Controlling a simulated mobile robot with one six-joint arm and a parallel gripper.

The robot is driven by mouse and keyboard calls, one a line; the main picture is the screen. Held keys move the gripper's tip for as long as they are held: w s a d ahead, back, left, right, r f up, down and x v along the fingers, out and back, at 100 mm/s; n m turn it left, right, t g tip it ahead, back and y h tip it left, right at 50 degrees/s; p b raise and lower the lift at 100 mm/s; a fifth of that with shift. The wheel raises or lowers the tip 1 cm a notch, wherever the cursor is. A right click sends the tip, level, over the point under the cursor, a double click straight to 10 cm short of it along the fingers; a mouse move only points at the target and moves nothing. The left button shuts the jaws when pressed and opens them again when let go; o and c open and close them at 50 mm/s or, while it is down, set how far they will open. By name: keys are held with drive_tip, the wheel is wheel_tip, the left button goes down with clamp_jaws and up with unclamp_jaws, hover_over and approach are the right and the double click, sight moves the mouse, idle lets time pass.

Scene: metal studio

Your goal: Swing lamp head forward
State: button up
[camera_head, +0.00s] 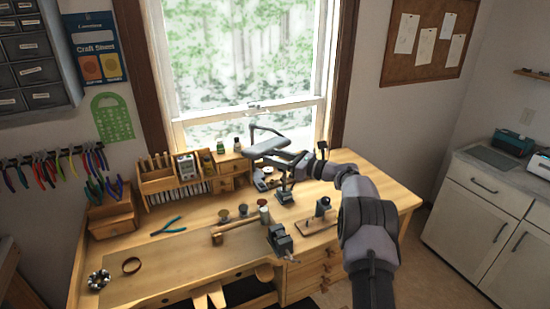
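The grey desk lamp stands at the back of the wooden workbench (200,262), in front of the window. Its flat, tilted head (267,147) points left, with a thin bent arm (265,127) rising above it. A small dark base (285,197) on the bench below appears to be the lamp's. My arm reaches in from the lower right. My gripper (283,159) is just right of and below the lamp head, overlapping it in the picture. I cannot tell whether it touches the head. The fingers are small and dark, so their opening is unclear.
A wooden tool rack (172,180) and small bottles stand left of the lamp. A vise (280,241), a mallet (232,229) and blue pliers (167,228) are on the bench. The bench's right end is fairly clear. A white cabinet (480,215) stands at the right.

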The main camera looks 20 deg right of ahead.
drive_tip(key=v, duration=1.7)
drive_tip(key=shift+s, duration=0.25)
